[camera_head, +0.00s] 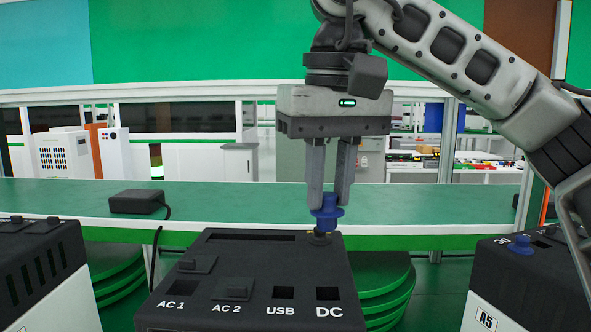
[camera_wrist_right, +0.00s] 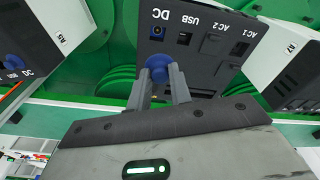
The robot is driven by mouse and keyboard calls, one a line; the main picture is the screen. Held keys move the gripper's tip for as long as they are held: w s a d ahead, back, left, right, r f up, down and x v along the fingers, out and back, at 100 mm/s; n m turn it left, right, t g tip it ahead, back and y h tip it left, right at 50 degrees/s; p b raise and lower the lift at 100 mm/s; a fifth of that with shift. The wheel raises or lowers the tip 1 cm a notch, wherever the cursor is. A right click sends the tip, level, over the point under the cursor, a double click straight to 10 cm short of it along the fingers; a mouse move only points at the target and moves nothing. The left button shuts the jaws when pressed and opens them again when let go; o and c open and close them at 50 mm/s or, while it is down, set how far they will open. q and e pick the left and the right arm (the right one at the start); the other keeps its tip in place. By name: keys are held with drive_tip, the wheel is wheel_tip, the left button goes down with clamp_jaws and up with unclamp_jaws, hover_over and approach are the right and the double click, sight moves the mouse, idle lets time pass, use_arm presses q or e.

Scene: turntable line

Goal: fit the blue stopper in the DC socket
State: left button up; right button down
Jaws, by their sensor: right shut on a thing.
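My right gripper (camera_head: 330,198) is shut on the blue stopper (camera_head: 327,214), holding it by its upper part over the rear right corner of the black-topped unit (camera_head: 270,262). The stopper is upright, just above a small dark fitting (camera_head: 319,239); I cannot tell whether they touch. The DC socket (camera_head: 328,294) is a dark opening near the unit's front right edge, apart from the stopper. In the right wrist view, the gripper (camera_wrist_right: 160,84) holds the stopper (camera_wrist_right: 157,64), with the DC socket (camera_wrist_right: 157,30) beyond it, uncovered. My left gripper is out of view.
The USB opening (camera_head: 283,292) is beside the DC socket. Black raised pieces sit at AC 1 (camera_head: 197,264) and AC 2 (camera_head: 233,288). Similar units stand left (camera_head: 40,260) and right (camera_head: 500,290); the right one has a blue stopper (camera_head: 520,246). A black box (camera_head: 136,201) lies on the green bench.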

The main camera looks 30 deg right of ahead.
sight(332, 226)
drive_tip(key=shift+s+f, duration=0.2)
drive_tip(key=shift+f, duration=0.1)
drive_tip(key=shift+s+f, duration=0.2)
drive_tip(key=shift+f, duration=0.55)
wheel_tip(332, 226, down, 3)
drive_tip(key=shift+f, duration=0.15)
drive_tip(key=shift+f+b, duration=0.55)
drive_tip(key=shift+f, duration=0.2)
drive_tip(key=shift+w+f, duration=0.1)
drive_tip(key=shift+f, duration=0.15)
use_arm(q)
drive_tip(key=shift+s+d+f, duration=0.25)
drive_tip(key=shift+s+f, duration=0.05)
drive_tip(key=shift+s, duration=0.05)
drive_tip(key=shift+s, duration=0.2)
